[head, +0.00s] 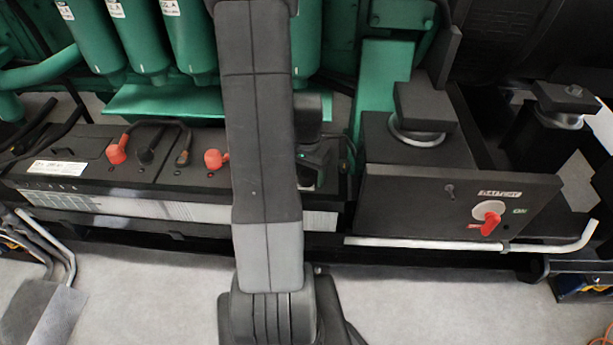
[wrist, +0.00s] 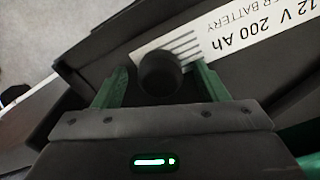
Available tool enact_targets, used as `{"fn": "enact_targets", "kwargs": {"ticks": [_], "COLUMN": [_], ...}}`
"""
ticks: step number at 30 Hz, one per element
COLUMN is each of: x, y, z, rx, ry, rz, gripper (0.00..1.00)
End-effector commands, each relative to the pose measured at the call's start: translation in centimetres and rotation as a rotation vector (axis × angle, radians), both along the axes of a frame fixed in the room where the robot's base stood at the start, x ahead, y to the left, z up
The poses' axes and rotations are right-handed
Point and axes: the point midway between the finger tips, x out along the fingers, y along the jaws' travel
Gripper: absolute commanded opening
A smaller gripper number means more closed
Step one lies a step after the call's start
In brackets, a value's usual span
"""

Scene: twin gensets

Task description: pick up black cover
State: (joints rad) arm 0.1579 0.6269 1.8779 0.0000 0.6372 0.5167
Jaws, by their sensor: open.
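A round black cover (wrist: 160,73) stands on the dark battery top (wrist: 100,55) in the wrist view. My gripper (wrist: 160,84) is open, with one green finger on each side of the cover. A gap shows on the left; on the right I cannot tell whether the finger touches it. In the head view my gripper (head: 313,158) is over the right end of the battery bank (head: 75,172), partly behind my arm. The cover between the fingers is hidden there.
Red terminal caps (head: 117,150) and cables sit on the battery bank's left part. Green filters (head: 140,40) hang behind. A box with a red battery switch (head: 489,222) and a light-coloured bar (head: 440,243) stand to the right.

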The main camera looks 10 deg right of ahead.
Motion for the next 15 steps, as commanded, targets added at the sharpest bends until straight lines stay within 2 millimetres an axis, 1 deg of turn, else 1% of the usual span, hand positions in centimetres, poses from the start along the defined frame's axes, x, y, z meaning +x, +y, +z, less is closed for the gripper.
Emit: {"fn": "enact_targets", "kwargs": {"ticks": [1,7,8,15], "x": [0.01,0.01,0.01,0.01], "y": [0.01,0.00,0.00,0.00], "z": [0.01,0.03,0.03,0.04], "rx": [0.000,0.000,0.000,0.000], "ry": [0.000,0.000,0.000,0.000], "rz": [0.000,0.000,0.000,0.000], "gripper": [0.61,0.21,0.20,0.20]}}
